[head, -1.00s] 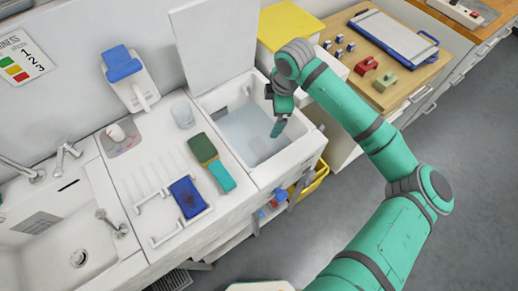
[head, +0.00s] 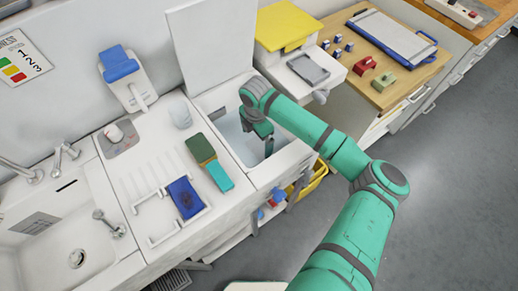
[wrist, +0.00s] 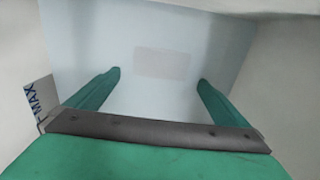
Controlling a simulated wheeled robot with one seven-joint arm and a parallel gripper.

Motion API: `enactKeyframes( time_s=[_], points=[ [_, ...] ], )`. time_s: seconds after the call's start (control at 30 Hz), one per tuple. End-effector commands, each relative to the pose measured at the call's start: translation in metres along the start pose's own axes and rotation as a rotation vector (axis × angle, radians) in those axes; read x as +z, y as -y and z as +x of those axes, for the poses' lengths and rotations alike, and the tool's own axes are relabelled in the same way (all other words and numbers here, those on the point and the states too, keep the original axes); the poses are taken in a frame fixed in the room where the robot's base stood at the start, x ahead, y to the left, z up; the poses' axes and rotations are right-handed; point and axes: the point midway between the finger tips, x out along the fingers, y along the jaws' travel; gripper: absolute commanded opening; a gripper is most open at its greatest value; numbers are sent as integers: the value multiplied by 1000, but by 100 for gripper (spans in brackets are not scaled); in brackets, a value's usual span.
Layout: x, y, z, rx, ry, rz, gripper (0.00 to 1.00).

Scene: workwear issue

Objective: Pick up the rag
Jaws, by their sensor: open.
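My gripper (head: 266,150) is open and points down inside the white basin (head: 290,160), which has a raised lid. In the wrist view its two green fingers (wrist: 160,78) are spread with nothing between them. Beyond them is the pale blue basin interior, with a faint grey rectangle (wrist: 162,65) ahead between the fingertips. I cannot tell whether this rectangle is the rag or how deep it lies. A blue, dark-stained piece (head: 186,198) lies on a white rack left of the basin, apart from my gripper; I cannot tell if it is cloth.
A green and teal brush (head: 210,162) lies on the counter left of the basin. A clear cup (head: 180,115) stands behind it. The basin walls rise close around my gripper; a MAX label (wrist: 38,101) shows on one. The raised lid (head: 213,42) stands behind.

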Motion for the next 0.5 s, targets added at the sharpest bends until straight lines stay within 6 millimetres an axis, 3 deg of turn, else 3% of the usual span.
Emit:
enactKeyframes(
  time_s=[0.27, 0.5],
  points=[
    [2, 1, 20, 0, -1, 2, 100],
    [4, 2, 53, -1, -2, 2, 100]
  ],
)
